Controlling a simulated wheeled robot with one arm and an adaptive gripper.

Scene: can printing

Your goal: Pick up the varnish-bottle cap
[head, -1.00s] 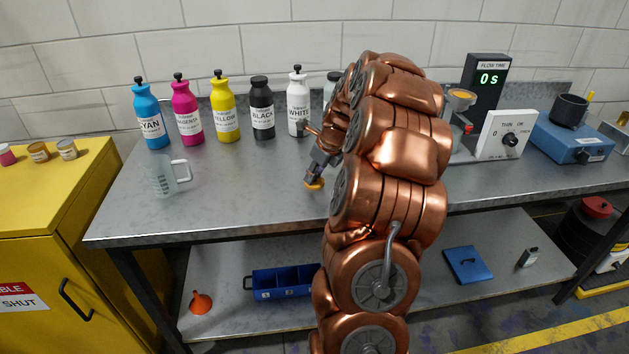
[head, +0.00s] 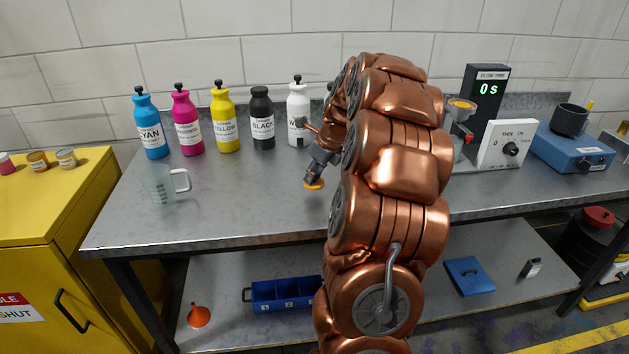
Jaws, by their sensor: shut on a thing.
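My gripper (head: 312,180) is at the end of my copper arm, over the middle of the grey workbench (head: 240,205). The cap is at the fingertips and seems to be a little above the bench top. The fingers are small and partly hidden by my arm. The varnish bottle cannot be made out; my arm covers that part of the bench.
Cyan (head: 151,130), magenta (head: 187,128), yellow (head: 225,122), black (head: 262,122) and white (head: 298,115) bottles stand along the back. A clear jug (head: 160,186) stands at the left. A timer (head: 486,92) and switch box (head: 505,145) stand right. The front-left bench is clear.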

